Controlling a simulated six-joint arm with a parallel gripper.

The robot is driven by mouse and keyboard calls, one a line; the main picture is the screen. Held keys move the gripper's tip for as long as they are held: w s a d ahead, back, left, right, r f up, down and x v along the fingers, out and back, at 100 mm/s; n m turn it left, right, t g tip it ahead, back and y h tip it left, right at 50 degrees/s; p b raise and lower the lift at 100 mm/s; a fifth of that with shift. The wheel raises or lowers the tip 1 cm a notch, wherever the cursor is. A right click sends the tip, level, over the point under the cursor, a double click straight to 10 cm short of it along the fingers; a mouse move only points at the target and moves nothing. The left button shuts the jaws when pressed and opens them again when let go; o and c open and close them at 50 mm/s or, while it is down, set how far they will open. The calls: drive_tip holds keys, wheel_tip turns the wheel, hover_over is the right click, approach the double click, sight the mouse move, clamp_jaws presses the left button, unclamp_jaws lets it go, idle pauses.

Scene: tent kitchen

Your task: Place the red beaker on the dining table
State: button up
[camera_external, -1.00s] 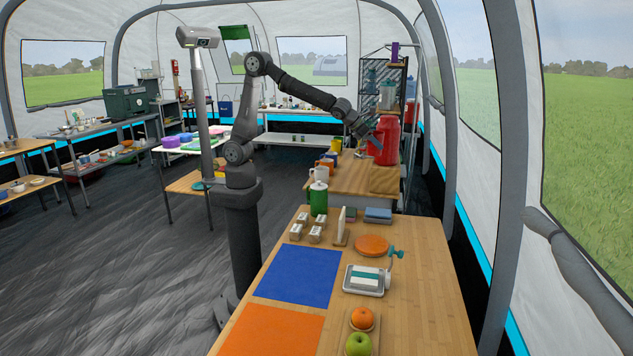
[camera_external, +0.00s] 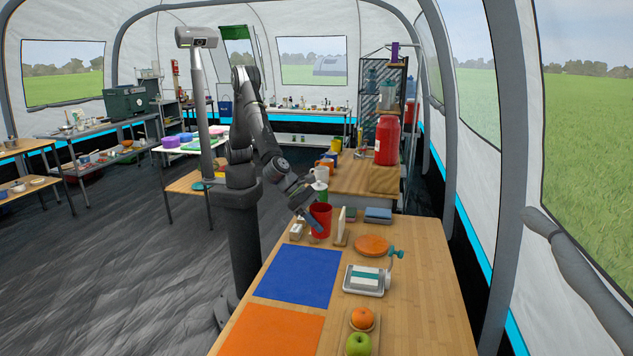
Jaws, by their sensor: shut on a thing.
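The red beaker (camera_external: 321,215) is upright in my gripper (camera_external: 312,222), which is shut on it. It is over the far left part of the near wooden table, which looks like the dining table (camera_external: 420,290). A finger crosses the beaker's front left side. The beaker appears above the tabletop, but I cannot tell how large the gap is. It hides part of the small pale blocks (camera_external: 296,231) and of the green and white container (camera_external: 321,190) behind it.
A blue mat (camera_external: 298,277) and an orange mat (camera_external: 268,330) lie along the left side. An upright pale board (camera_external: 341,226), an orange disc (camera_external: 372,245), a grey and white device (camera_external: 365,280) and fruit (camera_external: 361,318) are on the right. A large red container (camera_external: 387,140) stands behind.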

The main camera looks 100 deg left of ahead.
drive_tip(key=s+d+f+m+h, duration=0.1)
drive_tip(key=s+d+f, duration=0.2)
drive_tip(key=s+d, duration=0.45)
drive_tip(key=s+d+f+m+h, duration=0.1)
drive_tip(key=s+d+f, duration=0.4)
drive_tip(key=s, duration=0.4)
drive_tip(key=shift+m+g, duration=0.3)
drive_tip(key=w+f, duration=0.2)
drive_tip(key=w, duration=0.1)
drive_tip(key=w+f, duration=0.2)
drive_tip(key=w, duration=0.2)
drive_tip(key=w+f, duration=0.2)
drive_tip(key=w, duration=0.2)
drive_tip(key=shift+w+a, duration=0.15)
drive_tip(key=shift+a, duration=0.1)
drive_tip(key=shift+f, duration=1.95)
drive_tip(key=o, duration=1)
drive_tip(key=shift+f, duration=0.15)
drive_tip(key=shift+c, duration=0.2)
drive_tip(key=shift+r, duration=0.25)
drive_tip(key=v, duration=1.2)
